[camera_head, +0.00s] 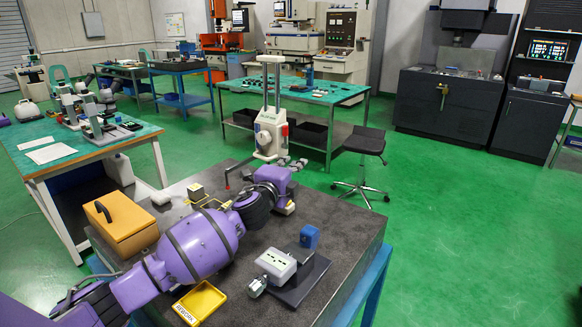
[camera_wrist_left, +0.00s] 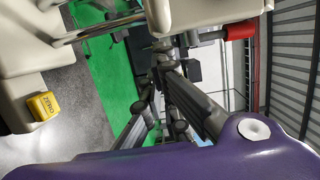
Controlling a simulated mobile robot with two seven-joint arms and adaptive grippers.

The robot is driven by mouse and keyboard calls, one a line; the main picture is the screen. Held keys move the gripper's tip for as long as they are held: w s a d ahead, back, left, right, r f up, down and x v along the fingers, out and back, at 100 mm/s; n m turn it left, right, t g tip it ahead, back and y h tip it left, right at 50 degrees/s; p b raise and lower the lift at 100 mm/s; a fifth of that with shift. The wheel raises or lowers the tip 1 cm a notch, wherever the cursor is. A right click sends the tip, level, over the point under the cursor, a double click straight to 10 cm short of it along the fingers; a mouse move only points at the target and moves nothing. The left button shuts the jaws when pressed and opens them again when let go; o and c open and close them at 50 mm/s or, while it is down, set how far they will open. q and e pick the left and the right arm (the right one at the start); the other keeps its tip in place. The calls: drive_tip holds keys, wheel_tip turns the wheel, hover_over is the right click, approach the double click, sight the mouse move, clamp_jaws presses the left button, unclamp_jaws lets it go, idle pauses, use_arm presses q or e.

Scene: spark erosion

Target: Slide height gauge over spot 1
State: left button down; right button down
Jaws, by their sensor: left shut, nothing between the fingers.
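The height gauge (camera_head: 268,132), pale with two tall posts and a red knob on its right, stands upright at the far edge of the dark granite table. Its thin arm reaches left over the table. In the left wrist view its pale body (camera_wrist_left: 205,10) and red knob (camera_wrist_left: 238,31) fill the top, and a yellow ZERO button (camera_wrist_left: 43,106) shows at left. My left gripper (camera_head: 291,163) is shut and empty, close to the gauge's lower right side; I cannot tell whether it touches. Its dark fingers (camera_wrist_left: 165,58) come together in the wrist view. I cannot make out spot 1.
The granite table (camera_head: 340,217) also holds an orange case (camera_head: 121,224), a yellow tray (camera_head: 200,302), a small brass-coloured block (camera_head: 196,191), a white device (camera_head: 276,264) on a dark plate and a blue block (camera_head: 309,236). A stool (camera_head: 364,142) stands beyond it.

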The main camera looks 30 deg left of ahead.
use_arm(q)
drive_tip(key=shift+a, duration=0.1)
